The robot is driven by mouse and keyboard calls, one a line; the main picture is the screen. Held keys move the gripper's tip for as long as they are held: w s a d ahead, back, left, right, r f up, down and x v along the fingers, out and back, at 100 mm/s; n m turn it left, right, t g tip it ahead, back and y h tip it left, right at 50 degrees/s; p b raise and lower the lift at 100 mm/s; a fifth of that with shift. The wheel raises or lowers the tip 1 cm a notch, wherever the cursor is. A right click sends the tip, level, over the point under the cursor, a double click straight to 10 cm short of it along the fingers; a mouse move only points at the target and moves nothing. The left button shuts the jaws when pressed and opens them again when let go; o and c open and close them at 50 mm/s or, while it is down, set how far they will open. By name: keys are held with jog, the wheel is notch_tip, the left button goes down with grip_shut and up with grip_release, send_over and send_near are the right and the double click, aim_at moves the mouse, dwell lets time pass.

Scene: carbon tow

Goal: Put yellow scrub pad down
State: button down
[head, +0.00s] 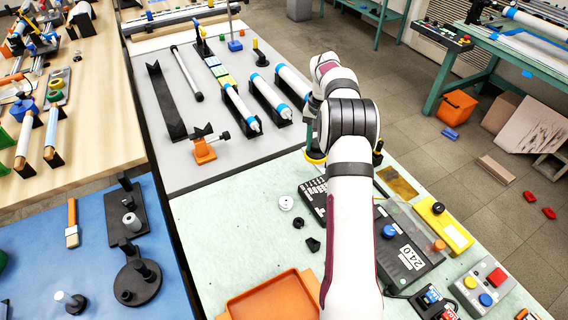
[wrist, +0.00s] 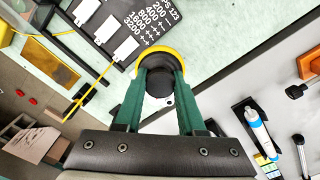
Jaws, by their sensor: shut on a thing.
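The yellow scrub pad (wrist: 179,57) is round, with a yellow rim and a dark round grip in its middle. In the wrist view my gripper (wrist: 160,80) has its green fingers shut on this dark grip. In the head view the pad (head: 315,158) shows as a small yellow edge left of my arm, near the back edge of the pale green bench (head: 240,215). My arm hides most of my gripper and part of the pad there. I cannot tell whether the pad touches the bench.
A black card with white grit numbers (wrist: 140,20) lies close to the pad in the wrist view. The bench's left middle is mostly clear.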

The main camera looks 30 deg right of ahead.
jog(key=w+a+f, duration=0.4)
jog(key=w, duration=0.1)
jog(key=w+a+f, duration=0.1)
jog(key=w, duration=0.1)
jog(key=shift+w+a+f, duration=0.2)
jog(key=shift+a+f, duration=0.2)
jog(key=shift+f, duration=1.9)
jog(key=c, duration=0.5)
grip_release()
jog(key=shift+f, duration=0.1)
